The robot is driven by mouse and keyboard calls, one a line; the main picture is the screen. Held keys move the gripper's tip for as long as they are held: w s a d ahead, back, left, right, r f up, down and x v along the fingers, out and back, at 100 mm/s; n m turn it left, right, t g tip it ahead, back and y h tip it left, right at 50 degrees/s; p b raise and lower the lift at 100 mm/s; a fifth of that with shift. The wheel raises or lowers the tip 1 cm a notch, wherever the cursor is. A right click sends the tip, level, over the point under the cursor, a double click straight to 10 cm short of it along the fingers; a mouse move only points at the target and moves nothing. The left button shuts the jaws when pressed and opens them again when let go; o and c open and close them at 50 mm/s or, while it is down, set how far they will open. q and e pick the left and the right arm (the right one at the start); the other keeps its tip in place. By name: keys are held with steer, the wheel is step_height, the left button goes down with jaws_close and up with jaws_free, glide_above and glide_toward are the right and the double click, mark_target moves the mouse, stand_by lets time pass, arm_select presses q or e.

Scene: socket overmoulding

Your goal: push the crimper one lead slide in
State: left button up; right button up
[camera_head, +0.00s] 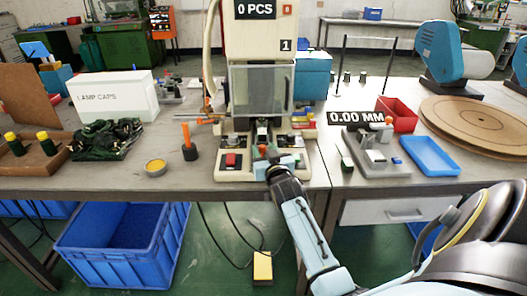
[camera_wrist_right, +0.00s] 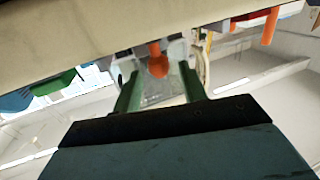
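Crimper one (camera_head: 262,40) is the cream machine with the "1" plate and "0 PCS" display, standing at the table's front edge. At the low front of its base is a small slide with an orange knob (camera_head: 262,149). My right gripper (camera_head: 275,163) is right at this slide and partly hides it. In the right wrist view the two green fingers (camera_wrist_right: 160,85) stand apart. The orange knob (camera_wrist_right: 157,62) shows between and just beyond their tips, with a gap on each side. I cannot tell how far in the slide sits. My left gripper is not in view.
A red button (camera_head: 233,160) is on the base's left front. An orange-handled tool in a dark holder (camera_head: 188,143) and a yellow tin (camera_head: 155,166) stand to the left. A gauge (camera_head: 372,150), blue tray (camera_head: 431,156) and red bin (camera_head: 398,112) are to the right.

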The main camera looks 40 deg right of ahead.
steer(key=shift+s+a, duration=0.1)
steer(key=shift+s+a, duration=0.15)
steer(key=shift+s, duration=0.15)
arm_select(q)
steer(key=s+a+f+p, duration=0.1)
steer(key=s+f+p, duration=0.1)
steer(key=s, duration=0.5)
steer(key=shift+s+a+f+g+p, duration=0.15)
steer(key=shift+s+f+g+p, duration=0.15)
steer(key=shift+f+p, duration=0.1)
arm_select(e)
steer(key=v, duration=1.2)
steer(key=shift+s, duration=0.25)
steer(key=shift+a, duration=0.1)
